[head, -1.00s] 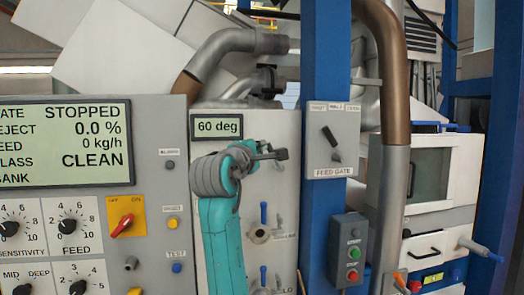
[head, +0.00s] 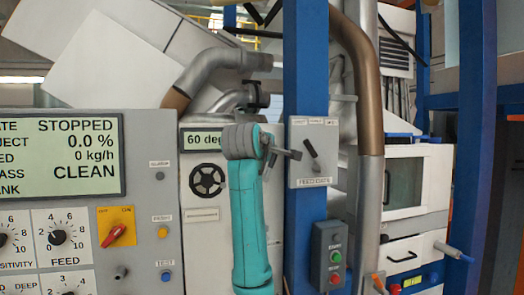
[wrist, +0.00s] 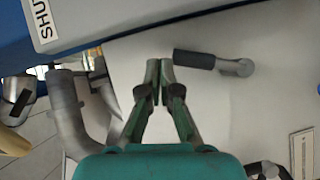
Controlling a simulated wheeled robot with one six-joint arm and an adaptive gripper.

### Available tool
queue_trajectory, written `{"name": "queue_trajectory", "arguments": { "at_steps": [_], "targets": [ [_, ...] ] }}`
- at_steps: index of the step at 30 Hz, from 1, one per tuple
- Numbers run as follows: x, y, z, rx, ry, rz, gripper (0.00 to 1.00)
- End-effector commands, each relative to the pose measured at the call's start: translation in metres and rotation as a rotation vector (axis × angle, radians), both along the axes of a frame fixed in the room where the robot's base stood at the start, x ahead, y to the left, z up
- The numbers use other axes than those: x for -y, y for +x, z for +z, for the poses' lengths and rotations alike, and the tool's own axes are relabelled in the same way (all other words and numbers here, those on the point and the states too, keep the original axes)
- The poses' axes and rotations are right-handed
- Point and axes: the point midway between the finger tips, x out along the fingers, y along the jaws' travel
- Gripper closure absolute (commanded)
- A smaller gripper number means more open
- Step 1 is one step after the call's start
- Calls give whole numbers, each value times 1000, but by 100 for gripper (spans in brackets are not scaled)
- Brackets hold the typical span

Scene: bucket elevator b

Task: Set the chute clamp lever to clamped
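A lever with a dark grip (wrist: 193,59) and a grey pivot (wrist: 236,67) shows in the wrist view, mounted on a pale panel. No label on it can be read, so I cannot confirm it is the chute clamp lever. My gripper (wrist: 159,66) is just left of the grip's free end, its fingertips together and nothing visible between them. In the head view my gripper (head: 290,153) is in front of the column by the feed gate box, and my arm hides part of the panel behind it.
The feed gate box (head: 301,177) with its dark selector is close to my gripper. A black handwheel (head: 207,181) is left of my arm. A green and red button box (head: 326,256) is lower right. A grey pipe (wrist: 68,105) is at left in the wrist view.

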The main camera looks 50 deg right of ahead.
Motion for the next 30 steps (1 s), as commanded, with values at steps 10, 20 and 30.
{"name": "queue_trajectory", "arguments": {
  "at_steps": [10,20,30],
  "targets": [
    [13,-9,-3,-1,0,-1,100],
    [16,-11,-5,-1,0,1,100],
    [16,-11,-5,-1,0,0,100]
  ]
}}
